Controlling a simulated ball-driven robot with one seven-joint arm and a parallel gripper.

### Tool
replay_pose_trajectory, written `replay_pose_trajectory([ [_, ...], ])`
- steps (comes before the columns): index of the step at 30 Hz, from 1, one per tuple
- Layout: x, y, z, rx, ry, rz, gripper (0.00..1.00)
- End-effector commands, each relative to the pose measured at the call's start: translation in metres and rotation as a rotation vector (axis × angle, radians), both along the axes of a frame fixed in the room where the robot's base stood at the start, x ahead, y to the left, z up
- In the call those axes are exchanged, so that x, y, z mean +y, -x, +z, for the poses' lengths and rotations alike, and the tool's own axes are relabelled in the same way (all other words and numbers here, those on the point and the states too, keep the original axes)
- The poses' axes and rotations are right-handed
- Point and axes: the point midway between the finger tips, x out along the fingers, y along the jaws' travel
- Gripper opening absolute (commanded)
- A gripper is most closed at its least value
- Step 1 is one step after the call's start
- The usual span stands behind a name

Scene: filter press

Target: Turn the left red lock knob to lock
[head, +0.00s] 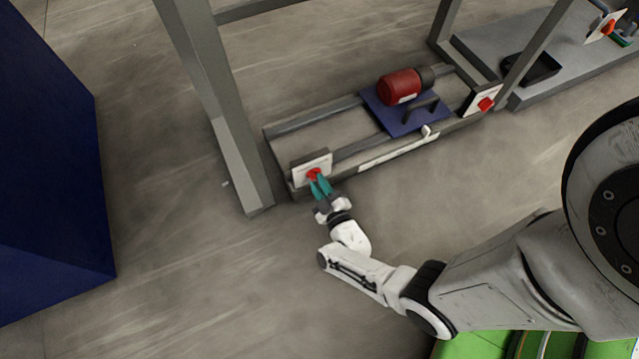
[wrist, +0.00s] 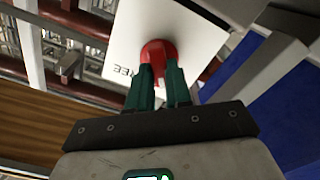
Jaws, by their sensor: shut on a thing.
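The left red lock knob (head: 312,173) sits on a white plate (head: 303,171) at the left end of the low rail frame. In the wrist view the red knob (wrist: 157,56) stands out from the white plate (wrist: 150,25), which bears partly hidden dark lettering that reads "REE". My gripper (head: 319,184) has teal fingers, and they are shut on the knob from the front. In the wrist view the two fingers (wrist: 163,80) lie on either side of the knob and cover its lower part. The knob's exact turn angle is hard to tell.
A second red knob (head: 486,104) is on a white plate at the frame's right end. A blue plate (head: 420,122) with a red motor (head: 399,87) sits on the rails between. A grey post (head: 235,150) stands just left of the knob. Floor in front is clear.

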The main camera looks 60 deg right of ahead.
Motion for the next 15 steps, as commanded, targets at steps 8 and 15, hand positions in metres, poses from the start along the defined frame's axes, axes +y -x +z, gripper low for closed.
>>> replay_pose_trajectory([
  [8, 0.0008, 0.001, -0.0013, 0.004, 0.0, 0.001, 0.32],
  [15, 0.0004, 0.0005, -0.0006, 0.001, -0.001, 0.0, 0.45],
])
